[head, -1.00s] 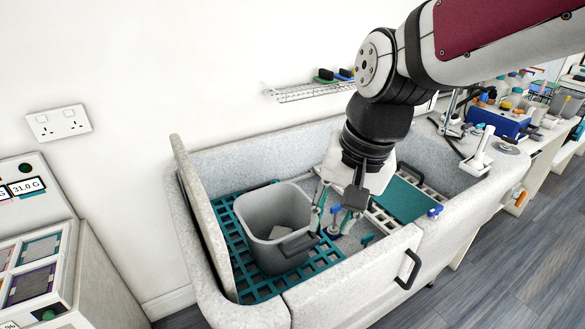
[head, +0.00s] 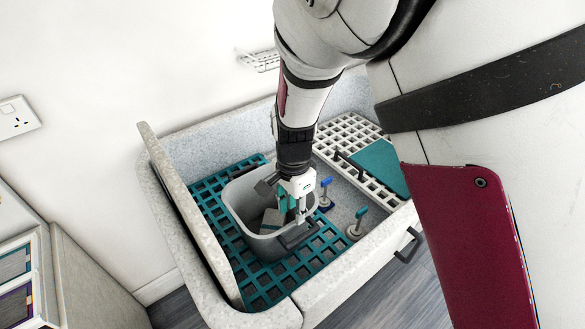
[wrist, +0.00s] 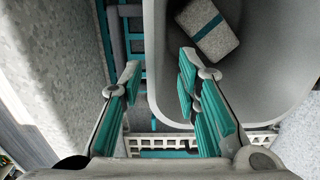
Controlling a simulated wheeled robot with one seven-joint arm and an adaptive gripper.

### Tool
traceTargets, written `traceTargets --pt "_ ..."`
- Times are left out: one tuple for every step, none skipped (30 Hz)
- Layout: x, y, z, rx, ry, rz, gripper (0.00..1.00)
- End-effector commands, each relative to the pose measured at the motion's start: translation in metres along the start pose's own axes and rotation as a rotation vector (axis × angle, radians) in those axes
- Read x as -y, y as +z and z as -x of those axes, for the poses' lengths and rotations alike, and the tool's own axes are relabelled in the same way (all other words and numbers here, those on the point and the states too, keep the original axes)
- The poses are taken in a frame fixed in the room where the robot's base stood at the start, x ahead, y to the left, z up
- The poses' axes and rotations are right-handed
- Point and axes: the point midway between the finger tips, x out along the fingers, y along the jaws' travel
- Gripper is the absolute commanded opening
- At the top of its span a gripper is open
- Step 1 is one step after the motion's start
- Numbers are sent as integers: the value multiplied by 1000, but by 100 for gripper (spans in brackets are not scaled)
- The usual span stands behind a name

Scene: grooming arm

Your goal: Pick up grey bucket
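The grey bucket (head: 236,205) stands upright on a teal grid in a speckled grey tub. Its dark handle (head: 299,238) is on the near right side. My gripper (head: 291,207) points down at the bucket's right side. In the wrist view, the fingers of my gripper (wrist: 158,68) are apart. The bucket (wrist: 270,85) shows its rim between them, with one finger over the interior and the other outside. I cannot tell whether either finger touches the wall. A grey block with a teal band (wrist: 208,30) lies inside the bucket.
The teal grid (head: 262,290) covers the tub's left part. A white grid (head: 352,135) with a teal panel (head: 383,168) lies at the right. Taps with blue (head: 326,183) and teal (head: 360,213) tops stand close right of the bucket. An upright panel (head: 185,215) stands at the left.

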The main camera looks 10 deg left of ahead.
Motion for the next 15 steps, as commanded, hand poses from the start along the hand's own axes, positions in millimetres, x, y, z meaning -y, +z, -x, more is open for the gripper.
traceTargets --pt "-1 -1 -12 1 5 -2 30" --pt "-1 0 -18 1 6 0 30" --pt "-1 0 -26 1 5 1 30" --pt "-1 0 -31 1 5 0 30" --pt "-1 0 -36 1 4 -1 30" --pt "-1 0 -42 1 4 0 30" --pt "-1 0 -46 1 3 1 30" --pt "-1 0 -50 1 3 1 30" --pt "-1 0 -54 1 2 2 30" --pt "0 0 -57 1 2 2 30" --pt "0 0 -58 1 1 1 30" --pt "0 0 -60 1 1 1 30" --pt "0 0 -62 1 0 1 30" --pt "0 0 -63 1 1 1 30" --pt "0 1 -66 1 1 1 30"
